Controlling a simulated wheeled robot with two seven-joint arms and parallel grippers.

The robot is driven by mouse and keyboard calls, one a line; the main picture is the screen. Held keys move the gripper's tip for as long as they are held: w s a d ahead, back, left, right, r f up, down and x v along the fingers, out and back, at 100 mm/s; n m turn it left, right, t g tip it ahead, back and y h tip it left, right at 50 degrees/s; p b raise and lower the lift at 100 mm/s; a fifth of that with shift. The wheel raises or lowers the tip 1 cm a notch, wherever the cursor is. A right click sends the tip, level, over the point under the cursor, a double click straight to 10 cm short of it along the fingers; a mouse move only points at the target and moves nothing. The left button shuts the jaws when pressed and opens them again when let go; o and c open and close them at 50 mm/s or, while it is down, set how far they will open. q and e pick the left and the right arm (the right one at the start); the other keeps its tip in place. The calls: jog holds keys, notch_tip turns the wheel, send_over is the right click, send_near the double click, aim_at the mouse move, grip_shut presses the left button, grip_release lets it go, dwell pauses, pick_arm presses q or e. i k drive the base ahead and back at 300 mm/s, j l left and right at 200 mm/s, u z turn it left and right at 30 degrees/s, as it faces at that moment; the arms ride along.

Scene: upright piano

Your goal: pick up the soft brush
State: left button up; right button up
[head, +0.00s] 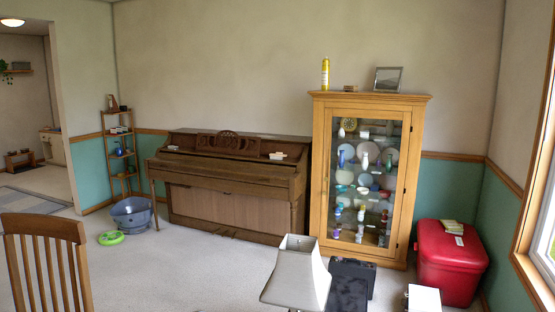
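I cannot pick out the soft brush for certain at this distance. A small pale item (278,155) lies on the right of the piano's top, and another small pale item (173,147) lies at its left. A small brown block-like thing (351,88) sits on top of the display cabinet (319,170), between a yellow can (325,73) and a picture frame (388,79). Any of these small things is too small to identify. Neither of my grippers shows in the head view.
The upright piano (230,207) stands against the back wall. A grey-blue tub (131,214) and a green ring-shaped thing (111,238) are on the floor at its left. A chair (45,230), lamp (298,275) and red chest (450,275) stand nearer. Carpet before the piano is clear.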

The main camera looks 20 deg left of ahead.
aim_at(278, 155)
jog(key=i+j+u, duration=0.7)
jog(key=i+j, duration=0.15)
jog(key=i+j+u, duration=0.4)
jog(key=i+u, duration=0.35)
jog(key=i, duration=0.25)
jog(key=i+z, duration=0.25)
jog(key=i, duration=0.55)
jog(key=i+j+z, duration=0.15)
jog(key=i+z, duration=0.15)
jog(key=i, duration=0.55)
jog(key=i+z, duration=0.25)
jog(key=i, duration=0.2)
jog(key=i+j+z, duration=0.1)
jog(key=i+z, duration=0.15)
jog(key=i, duration=0.15)
jog(key=i+j+z, duration=0.2)
jog(key=i, duration=0.25)
jog(key=i+j+z, duration=0.25)
jog(key=i, duration=0.15)
jog(key=i+l+z, duration=0.25)
jog(key=i, duration=0.2)
jog(key=i+l+z, duration=0.3)
jog(key=i, duration=0.15)
